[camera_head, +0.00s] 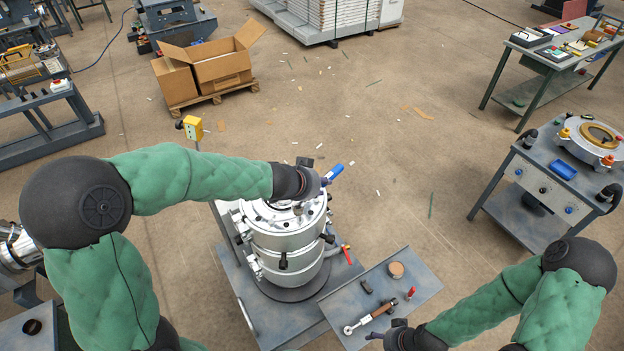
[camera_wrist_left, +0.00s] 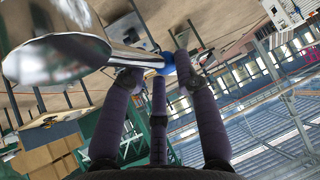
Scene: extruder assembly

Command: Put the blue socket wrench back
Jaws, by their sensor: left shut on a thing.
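My left gripper (camera_head: 316,181) is shut on the blue socket wrench (camera_head: 333,172), above the far side of the silver cylindrical extruder part (camera_head: 285,262). The wrench's blue end points up and right. In the left wrist view, the fingers (camera_wrist_left: 156,75) close around the wrench, whose shiny metal end (camera_wrist_left: 60,58) juts to the left; a blue part (camera_wrist_left: 168,66) shows between the fingertips. My right gripper (camera_head: 382,334) is low, by the front shelf; its finger opening is too small to make out.
A cart at right carries a blue tray (camera_head: 562,169). The floor between is mostly clear.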

